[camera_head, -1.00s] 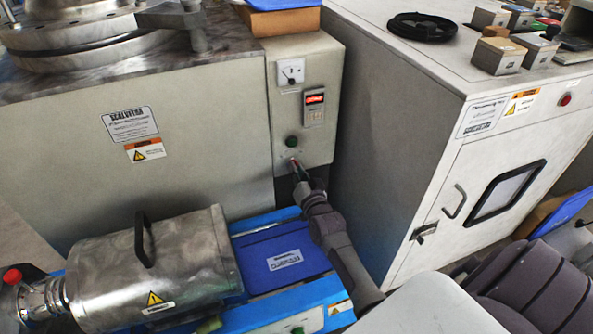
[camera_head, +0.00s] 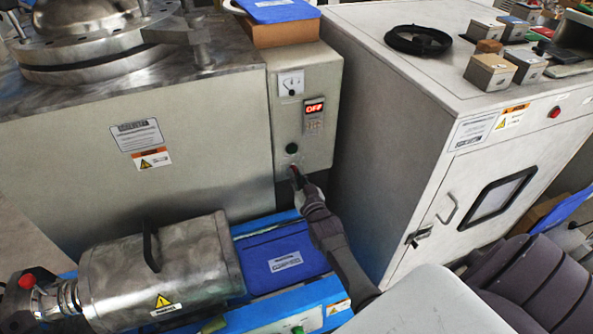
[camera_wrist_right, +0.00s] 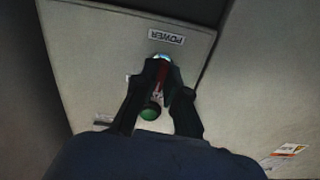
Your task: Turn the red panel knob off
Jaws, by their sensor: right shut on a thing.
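The red panel knob (camera_head: 293,170) is low on the grey control panel (camera_head: 322,150), below a green button (camera_head: 292,149). My right gripper (camera_head: 297,176) is at the knob, with its arm reaching up from the bottom. In the right wrist view the gripper (camera_wrist_right: 163,82) is shut with its fingers on either side of the red knob (camera_wrist_right: 161,72), which is partly hidden between them. A "POWER" label (camera_wrist_right: 165,38) is beside the knob there. The red display (camera_head: 314,108) on the panel reads "OFF". My left gripper is not in view.
A large grey machine (camera_head: 200,140) is left of the panel, and a white cabinet (camera_head: 400,130) stands close on the right. A metal cylinder with a handle (camera_head: 165,265) and a blue plate (camera_head: 270,245) lie in front. A narrow dark gap separates panel and cabinet.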

